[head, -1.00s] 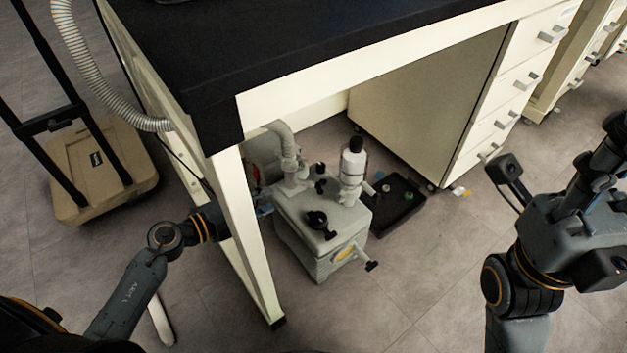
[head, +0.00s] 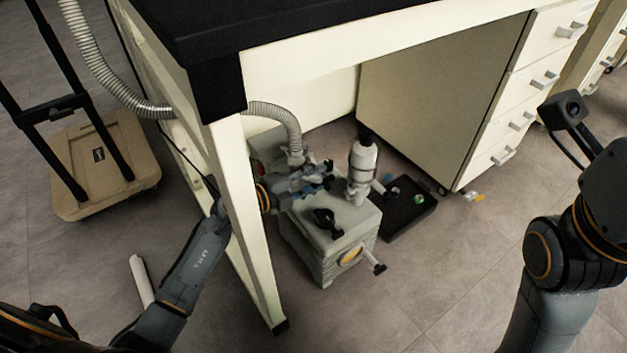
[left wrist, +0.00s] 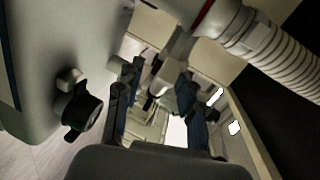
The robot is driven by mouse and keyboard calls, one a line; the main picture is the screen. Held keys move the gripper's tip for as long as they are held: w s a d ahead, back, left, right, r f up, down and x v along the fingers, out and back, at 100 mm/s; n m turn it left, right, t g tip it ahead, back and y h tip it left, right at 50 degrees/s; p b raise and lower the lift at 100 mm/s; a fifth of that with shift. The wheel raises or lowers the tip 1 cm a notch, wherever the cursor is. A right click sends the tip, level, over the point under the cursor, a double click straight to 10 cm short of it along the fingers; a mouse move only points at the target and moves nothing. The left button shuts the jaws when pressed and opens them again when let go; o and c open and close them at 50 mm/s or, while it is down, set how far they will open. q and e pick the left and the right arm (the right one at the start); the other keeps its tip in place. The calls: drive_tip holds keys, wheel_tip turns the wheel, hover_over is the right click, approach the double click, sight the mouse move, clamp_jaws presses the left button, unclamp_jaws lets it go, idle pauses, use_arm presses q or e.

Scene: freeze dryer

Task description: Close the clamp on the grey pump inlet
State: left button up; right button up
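The grey pump (head: 330,235) stands on the floor under the bench. A ribbed grey hose (head: 283,115) bends down to its inlet at the back left; it also shows at upper right in the left wrist view (left wrist: 265,40), with a dark red ring (left wrist: 203,14) at its end. My left gripper (head: 322,176) is above the pump, just in front of the inlet, and partly covers it. In the left wrist view its two fingers (left wrist: 158,102) are apart, with no held object visible. I cannot make out the clamp clearly. My right gripper's fingers are out of view.
A bench leg (head: 250,230) stands in front of my left forearm. A white-grey cylinder with a black cap (head: 362,165) rises from the pump's right side. A drawer cabinet (head: 440,95) stands at the right. Floor in front is clear.

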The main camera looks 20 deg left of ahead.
use_arm(q)
clamp_jaws()
